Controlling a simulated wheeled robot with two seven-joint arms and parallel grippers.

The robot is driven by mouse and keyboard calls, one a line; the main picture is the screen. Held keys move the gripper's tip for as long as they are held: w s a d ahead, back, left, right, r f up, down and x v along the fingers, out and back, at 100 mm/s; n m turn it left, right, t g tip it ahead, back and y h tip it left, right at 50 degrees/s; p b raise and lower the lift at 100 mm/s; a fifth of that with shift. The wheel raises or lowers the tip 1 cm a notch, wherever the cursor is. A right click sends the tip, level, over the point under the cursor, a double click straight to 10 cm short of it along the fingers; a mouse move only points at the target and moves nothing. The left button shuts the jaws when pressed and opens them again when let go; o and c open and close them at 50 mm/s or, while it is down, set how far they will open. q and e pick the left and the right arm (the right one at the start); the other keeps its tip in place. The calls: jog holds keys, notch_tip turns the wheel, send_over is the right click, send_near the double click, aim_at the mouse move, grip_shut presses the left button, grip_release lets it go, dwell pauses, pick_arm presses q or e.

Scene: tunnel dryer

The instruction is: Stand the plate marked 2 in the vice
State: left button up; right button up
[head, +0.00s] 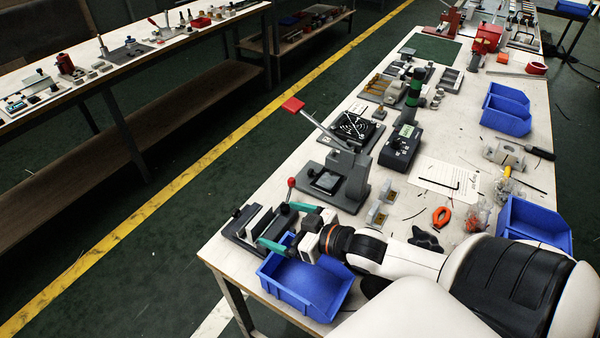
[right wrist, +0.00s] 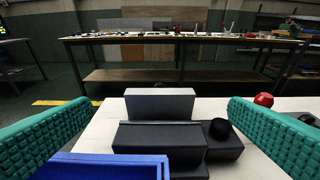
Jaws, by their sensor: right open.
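The dark grey vice (head: 236,228) sits at the near left corner of the workbench; it also shows in the right wrist view (right wrist: 160,137). A light grey rectangular plate (right wrist: 160,104) stands upright at the vice, behind its dark front block. I see no number on this plate and cannot tell whether it is the one marked 2. My right gripper (head: 288,227) is at the vice, its teal fingers open and apart. In the right wrist view the fingers are at either side of the plate, with a gap on both sides. My left gripper is not in view.
A blue bin (head: 308,287) stands close below my right gripper, at the bench's front edge. A grey press (head: 345,178) with a red-tipped lever stands behind the vice. Beyond are a dark meter (head: 402,146) and more blue bins (head: 506,110).

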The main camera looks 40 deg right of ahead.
jog(key=shift+v, duration=2.05)
